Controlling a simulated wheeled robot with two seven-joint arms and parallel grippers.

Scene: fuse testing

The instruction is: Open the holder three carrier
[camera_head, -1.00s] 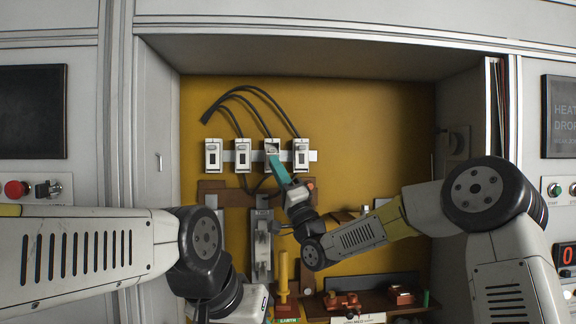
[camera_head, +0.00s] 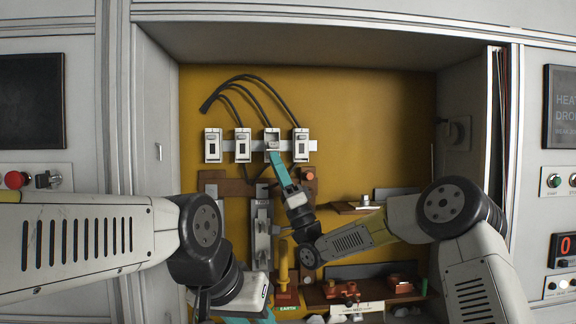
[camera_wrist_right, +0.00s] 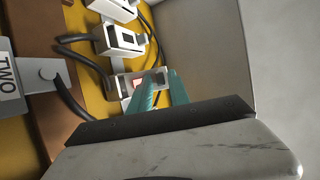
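Four white fuse holders hang in a row on the yellow panel; holder three (camera_head: 272,134) is the third from the left. Its carrier (camera_head: 272,145) shows as a pale grey piece at the lower front, partly covered by my fingers. My right gripper (camera_head: 275,157) reaches up to it from below with teal fingers. In the right wrist view the fingers (camera_wrist_right: 162,80) sit close together around the grey end of the carrier and look shut on it. A reddish patch shows in the holder beside them. My left gripper (camera_head: 262,320) is low, its fingers cut off by the bottom edge.
Holder two (camera_head: 243,146) and holder four (camera_head: 301,146) stand close on either side. Black cables (camera_head: 245,80) loop above the row. Below are a unit marked TWO (camera_head: 262,240), a yellow post (camera_head: 284,265) and shelves with red parts (camera_head: 350,300).

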